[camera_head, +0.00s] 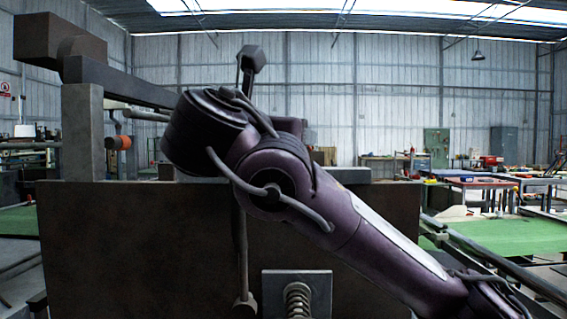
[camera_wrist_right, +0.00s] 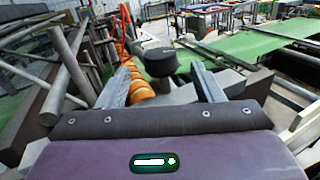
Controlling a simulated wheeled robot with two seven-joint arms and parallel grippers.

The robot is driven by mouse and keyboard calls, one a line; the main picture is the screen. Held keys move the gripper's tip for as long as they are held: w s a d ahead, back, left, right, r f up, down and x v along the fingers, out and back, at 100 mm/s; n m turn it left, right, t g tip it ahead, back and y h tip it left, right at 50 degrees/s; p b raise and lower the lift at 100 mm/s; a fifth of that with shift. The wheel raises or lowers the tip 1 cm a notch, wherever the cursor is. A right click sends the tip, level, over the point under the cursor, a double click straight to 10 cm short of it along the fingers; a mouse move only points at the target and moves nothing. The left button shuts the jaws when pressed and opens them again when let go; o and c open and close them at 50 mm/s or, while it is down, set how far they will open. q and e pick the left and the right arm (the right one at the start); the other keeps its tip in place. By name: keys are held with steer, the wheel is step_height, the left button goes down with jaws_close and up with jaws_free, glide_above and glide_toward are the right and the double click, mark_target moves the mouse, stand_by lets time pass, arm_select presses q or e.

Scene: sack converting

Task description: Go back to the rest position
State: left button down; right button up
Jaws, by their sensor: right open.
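My right arm (camera_head: 350,225) comes in from the lower right of the head view and bends up to the left across the machine's dark plate (camera_head: 120,240). My right gripper (camera_wrist_right: 160,70) shows in the wrist view with its two grey fingers spread apart and nothing gripped. A dark round knob (camera_wrist_right: 160,60) appears between the fingertips, seemingly beyond them; the exact gap cannot be told. In the head view the right gripper is hidden behind the arm. My left gripper is in neither view.
A dark lever with a knobbed head (camera_head: 250,58) rises behind the arm. A beam (camera_head: 120,82) and post (camera_head: 82,130) stand at left. A spring on a grey plate (camera_head: 297,298) sits below. Orange rollers (camera_wrist_right: 140,90) lie near the fingers. Green belts (camera_head: 510,237) run at right.

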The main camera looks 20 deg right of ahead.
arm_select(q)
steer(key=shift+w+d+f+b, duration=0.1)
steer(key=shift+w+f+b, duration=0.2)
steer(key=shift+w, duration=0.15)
